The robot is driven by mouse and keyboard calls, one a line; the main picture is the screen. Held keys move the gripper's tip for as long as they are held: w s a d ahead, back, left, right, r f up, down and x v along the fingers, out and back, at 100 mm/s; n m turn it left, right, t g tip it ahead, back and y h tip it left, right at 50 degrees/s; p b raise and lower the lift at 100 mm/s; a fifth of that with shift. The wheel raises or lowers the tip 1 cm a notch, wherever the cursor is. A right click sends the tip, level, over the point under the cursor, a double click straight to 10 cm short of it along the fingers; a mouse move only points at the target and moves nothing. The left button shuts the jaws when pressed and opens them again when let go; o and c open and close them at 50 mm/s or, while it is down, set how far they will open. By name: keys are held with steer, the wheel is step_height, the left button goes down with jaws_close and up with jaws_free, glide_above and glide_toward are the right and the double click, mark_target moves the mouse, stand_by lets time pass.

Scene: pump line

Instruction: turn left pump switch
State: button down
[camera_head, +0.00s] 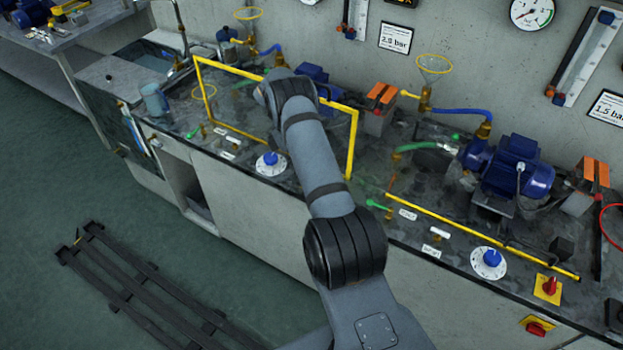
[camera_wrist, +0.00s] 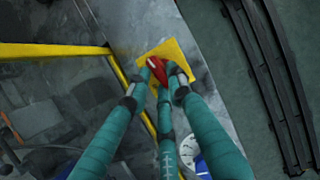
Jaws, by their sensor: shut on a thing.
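In the wrist view, a red switch knob (camera_wrist: 157,69) sits on a yellow plate (camera_wrist: 182,49) near the worktop's edge. My gripper (camera_wrist: 166,82) has its teal fingers closed around the knob, which they partly cover. The knob's pointing direction is hard to read. In the head view, my arm reaches to the left pump station and hides my gripper and this switch. Another red switch (camera_head: 549,286) on a yellow plate stands at the right pump station, apart from my arm.
A yellow frame (camera_head: 353,140) rises around the left station, close to my arm; its bar (camera_wrist: 55,50) runs beside the switch. A white dial with a blue knob (camera_head: 270,162) is left of my arm. A black slatted rack (camera_head: 140,280) lies on the otherwise clear floor.

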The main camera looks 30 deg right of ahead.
steer(key=shift+d+m+g+b, duration=0.1)
steer(key=shift+m+g+b, duration=0.2)
steer(key=shift+m+b, duration=0.5)
steer(key=shift+m+y, duration=0.3)
steer(key=shift+m, duration=0.1)
steer(key=c, duration=1.8)
jaws_free()
steer(key=shift+r, duration=0.1)
step_height(320, 180, up, 10)
steer(key=shift+f, duration=0.1)
step_height(320, 180, down, 10)
steer(key=shift+r, duration=0.2)
steer(key=shift+f+p, duration=0.2)
steer(key=shift+p, duration=0.1)
steer(key=shift+n, duration=0.4)
